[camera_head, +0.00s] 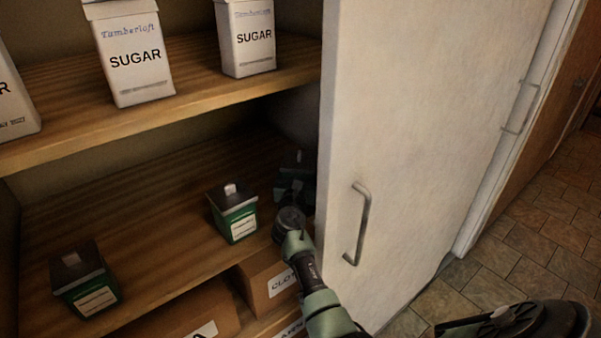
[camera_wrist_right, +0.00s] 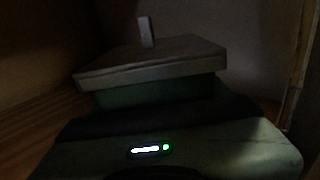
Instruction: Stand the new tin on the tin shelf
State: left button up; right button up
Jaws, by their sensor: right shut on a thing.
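My right gripper (camera_head: 294,187) is reaching into the back right of the lower shelf (camera_head: 160,212), beside the open door. In the right wrist view it is shut on a dark green tin (camera_wrist_right: 155,93) with a flat lid and a small upright knob. The tin looks upright; I cannot tell whether its base touches the shelf. In the head view the gripper and shadow mostly hide it. A green tin with a pale label (camera_head: 236,215) stands just left of the gripper. Another darker green tin (camera_head: 84,281) stands at the front left.
White sugar boxes (camera_head: 136,58) stand on the upper shelf (camera_head: 190,95). The white door (camera_head: 420,130) with a metal handle (camera_head: 359,225) is open close to the right of my arm. Brown labelled boxes (camera_head: 268,285) sit below. The shelf is clear between the two tins.

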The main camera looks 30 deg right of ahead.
jog(key=shift+f, duration=0.1)
jog(key=o, duration=1.6)
jog(key=shift+r, duration=0.3)
jog(key=p+v, duration=0.3)
jog(key=v, duration=0.8)
jog(key=shift+f+p, duration=0.1)
jog(key=shift+p, duration=0.3)
jog(key=shift+s+a, duration=0.4)
jog(key=shift+s, duration=0.05)
